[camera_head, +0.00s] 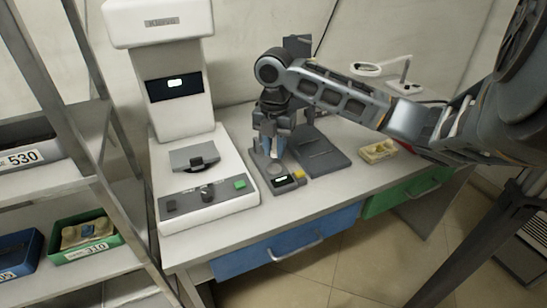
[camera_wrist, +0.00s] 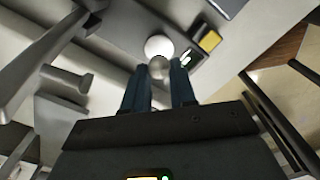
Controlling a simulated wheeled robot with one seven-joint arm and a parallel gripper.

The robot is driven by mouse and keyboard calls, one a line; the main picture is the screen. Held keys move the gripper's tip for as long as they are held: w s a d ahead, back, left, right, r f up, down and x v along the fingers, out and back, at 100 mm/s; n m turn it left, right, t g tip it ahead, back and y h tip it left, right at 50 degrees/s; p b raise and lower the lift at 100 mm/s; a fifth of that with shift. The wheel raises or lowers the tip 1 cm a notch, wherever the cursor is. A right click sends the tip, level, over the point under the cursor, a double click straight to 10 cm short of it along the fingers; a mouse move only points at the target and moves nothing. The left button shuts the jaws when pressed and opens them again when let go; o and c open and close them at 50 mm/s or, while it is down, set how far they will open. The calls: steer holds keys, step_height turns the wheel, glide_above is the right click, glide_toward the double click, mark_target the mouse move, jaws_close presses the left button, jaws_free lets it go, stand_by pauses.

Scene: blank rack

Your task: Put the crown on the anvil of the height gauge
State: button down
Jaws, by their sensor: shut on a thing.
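The height gauge (camera_head: 291,184) is a small grey device on the bench, with a lit display and a yellow button; it also shows in the wrist view (camera_wrist: 208,41). Its anvil (camera_head: 275,168) is a pale round disc, also seen in the wrist view (camera_wrist: 158,45). My gripper (camera_head: 272,157) points down close above the anvil, its blue fingers shut on the crown. The crown (camera_wrist: 158,67) is a small, shiny greyish piece between the fingertips in the wrist view. It overlaps the anvil's near edge there; I cannot tell whether they touch. In the head view the crown is not clearly visible.
A large white machine (camera_head: 180,105) with a display and green button stands left of the gauge. A dark grey plate (camera_head: 320,152) lies to its right, then a yellowish tray (camera_head: 378,151) and a ring lamp (camera_head: 368,69). A rack with bins (camera_head: 88,238) is at far left.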

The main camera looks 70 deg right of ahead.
mark_target(274, 152)
steer(key=shift+f, duration=2.1)
steer(key=shift+f, duration=0.15)
steer(key=c, duration=0.9)
jaws_free()
step_height(274, 152, up, 12)
steer(key=shift+r, duration=0.2)
